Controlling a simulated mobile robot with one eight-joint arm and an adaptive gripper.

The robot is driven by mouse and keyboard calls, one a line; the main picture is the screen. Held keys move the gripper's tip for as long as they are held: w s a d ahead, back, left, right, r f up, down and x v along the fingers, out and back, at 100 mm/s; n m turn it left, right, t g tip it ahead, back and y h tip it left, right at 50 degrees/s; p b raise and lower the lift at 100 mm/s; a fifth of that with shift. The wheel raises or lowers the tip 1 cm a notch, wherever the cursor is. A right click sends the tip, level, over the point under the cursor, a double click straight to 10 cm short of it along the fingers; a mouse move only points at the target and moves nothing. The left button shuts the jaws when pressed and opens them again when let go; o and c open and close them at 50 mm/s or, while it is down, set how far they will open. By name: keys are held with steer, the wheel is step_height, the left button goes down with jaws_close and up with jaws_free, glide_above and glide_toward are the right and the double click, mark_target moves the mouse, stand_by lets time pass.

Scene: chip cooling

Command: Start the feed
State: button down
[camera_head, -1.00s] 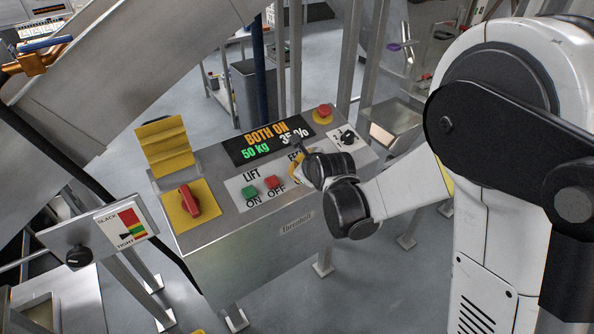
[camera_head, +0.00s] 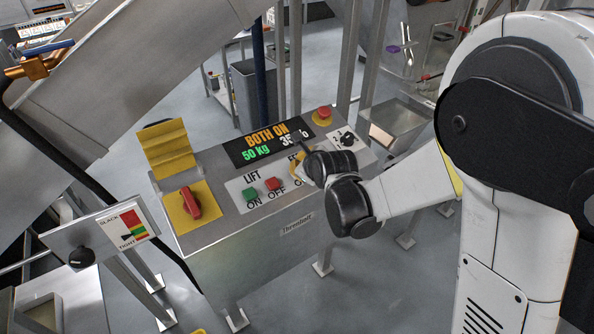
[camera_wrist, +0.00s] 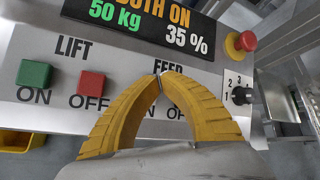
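The control panel (camera_head: 240,222) carries a display (camera_head: 268,140) reading "BOTH ON", 50 kg and 35 %. My gripper (camera_wrist: 161,72) has its yellow fingertips together with nothing visible between them. In the wrist view the tips are over the FEED label (camera_wrist: 194,68), which they partly cover. ON and OFF labels show between the fingers, but the FEED buttons are hidden behind them. In the head view my gripper (camera_head: 297,163) is at the FEED section, mostly behind my wrist. I cannot tell whether it touches the panel.
Left of my gripper are the green LIFT ON button (camera_wrist: 35,74) and red LIFT OFF button (camera_wrist: 91,83). A red emergency button (camera_wrist: 247,41) and black selector knob (camera_wrist: 240,95) are at the right. A red switch (camera_head: 190,202) with a raised yellow cover (camera_head: 166,147) is at the left end.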

steer(key=shift+s+d+r+p, duration=0.2)
steer(key=shift+r+p, duration=0.4)
steer(key=shift+r, duration=0.25)
steer(key=shift+s+d+r+p, duration=0.1)
steer(key=shift+s+r+p, duration=0.1)
steer(key=shift+r+p, duration=0.5)
steer(key=shift+s+d+r+p, duration=0.1)
steer(key=shift+s+r+p, duration=0.1)
steer(key=shift+r+p, duration=0.55)
steer(key=shift+r+b, duration=0.15)
steer(key=shift+b, duration=0.15)
steer(key=s+d+r+n+h, duration=0.1)
steer(key=s+d+r+n, duration=0.5)
steer(key=s+d+n, duration=0.1)
steer(key=s+d+r+n+g+h, duration=0.1)
steer(key=s+d+n, duration=0.4)
steer(key=s+n, duration=0.3)
steer(key=s+d+r+n+g+h, duration=0.1)
steer(key=s+d+n+g, duration=0.1)
steer(key=s+d+n, duration=0.3)
steer(key=s+n, duration=0.4)
steer(key=s, duration=0.4)
steer(key=shift+d+n+h, duration=0.3)
steer(key=shift+d, duration=0.1)
steer(key=shift+w, duration=0.1)
